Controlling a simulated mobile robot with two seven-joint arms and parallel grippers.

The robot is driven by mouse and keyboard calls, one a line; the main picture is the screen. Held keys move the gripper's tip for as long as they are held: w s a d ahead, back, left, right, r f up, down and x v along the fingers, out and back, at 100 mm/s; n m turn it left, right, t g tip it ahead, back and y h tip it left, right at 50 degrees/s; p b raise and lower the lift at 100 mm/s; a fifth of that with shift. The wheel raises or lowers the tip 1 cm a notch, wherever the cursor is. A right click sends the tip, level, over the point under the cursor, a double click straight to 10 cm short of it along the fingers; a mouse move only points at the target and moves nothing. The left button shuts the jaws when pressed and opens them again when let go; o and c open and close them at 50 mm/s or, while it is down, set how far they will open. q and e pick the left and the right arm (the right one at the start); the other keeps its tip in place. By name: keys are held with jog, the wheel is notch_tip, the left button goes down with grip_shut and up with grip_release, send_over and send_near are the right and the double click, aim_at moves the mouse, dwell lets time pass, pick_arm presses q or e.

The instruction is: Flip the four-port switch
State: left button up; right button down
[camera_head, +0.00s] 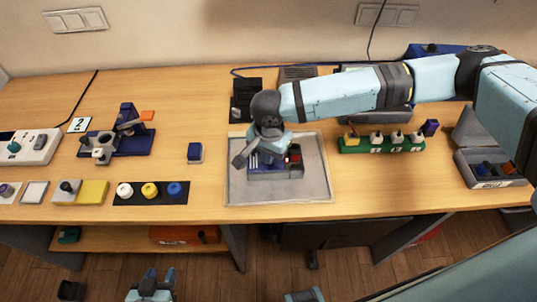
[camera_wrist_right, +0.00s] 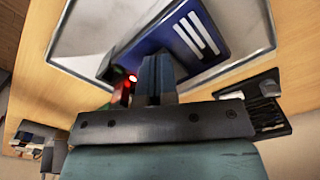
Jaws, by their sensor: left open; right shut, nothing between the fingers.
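A dark blue box (camera_head: 270,174) sits on the pale grey tray; it also shows in the right wrist view (camera_wrist_right: 165,42), with white bars on its top. I take it to be the switch. A small red part shows on its right in the head view (camera_head: 294,156), and a glowing red spot shows beside my fingertips in the right wrist view (camera_wrist_right: 132,78). My right gripper (camera_wrist_right: 155,75) is shut and empty, its tips close over the box; contact is unclear. My right wrist hides part of the box. My left gripper (camera_head: 150,283) is open and empty, low in front of the table.
The tray (camera_head: 317,180) has a raised pale rim. A green strip with several white knobs (camera_head: 381,143) stands to its right, and an open grey bin (camera_head: 490,168) farther right. A small blue block (camera_head: 195,152) and a black strip with coloured knobs (camera_head: 151,191) lie left.

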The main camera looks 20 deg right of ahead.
jog(key=shift+r+p, duration=1.55)
jog(key=shift+p, duration=0.2)
jog(key=shift+r+p, duration=0.8)
jog(key=shift+p, duration=0.3)
jog(key=shift+r+p, duration=0.6)
jog(key=shift+p, duration=0.1)
jog(key=shift+r+p, duration=0.55)
jog(key=shift+p, duration=0.15)
jog(key=shift+s+f, duration=0.1)
jog(key=shift+f, duration=0.05)
